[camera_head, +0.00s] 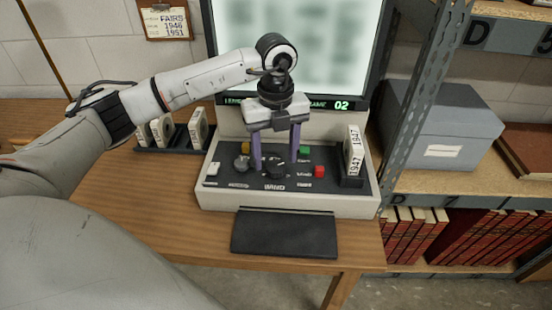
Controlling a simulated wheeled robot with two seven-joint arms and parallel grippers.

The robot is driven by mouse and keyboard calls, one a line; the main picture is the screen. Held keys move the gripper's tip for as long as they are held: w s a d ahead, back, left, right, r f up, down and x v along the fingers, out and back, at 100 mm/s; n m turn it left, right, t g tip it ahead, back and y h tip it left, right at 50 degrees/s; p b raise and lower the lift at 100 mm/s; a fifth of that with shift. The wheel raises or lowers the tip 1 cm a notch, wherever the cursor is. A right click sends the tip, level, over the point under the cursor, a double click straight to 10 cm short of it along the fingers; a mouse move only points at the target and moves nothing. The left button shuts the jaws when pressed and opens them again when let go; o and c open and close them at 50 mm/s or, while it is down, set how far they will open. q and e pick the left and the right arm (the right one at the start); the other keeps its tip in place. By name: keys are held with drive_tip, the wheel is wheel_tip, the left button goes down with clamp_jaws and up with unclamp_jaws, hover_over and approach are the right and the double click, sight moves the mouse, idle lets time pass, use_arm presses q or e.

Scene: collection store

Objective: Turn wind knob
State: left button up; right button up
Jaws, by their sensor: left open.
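The wind knob (275,169) is a dark round knob on the black sloping panel of the reader (335,205), just above the "WIND" label. My left gripper (275,160) points down over it, with its two purple fingers apart, one on each side of the knob. Whether the fingers touch the knob I cannot tell. A second, grey knob (242,163) sits to its left, close to the left finger. My right gripper is not in view.
The panel also carries a green button (304,150), a red button (319,171), a yellow button (245,148) and a white switch (213,168). A lit screen (330,45) rises behind. Metal shelving (425,85) bounds the right.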

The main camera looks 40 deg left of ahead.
sight(276, 170)
use_arm(q)
drive_tip(key=shift+f, duration=1.1)
drive_tip(key=c, duration=1.1)
drive_tip(key=shift+o, duration=0.2)
drive_tip(key=shift+m, duration=0.3)
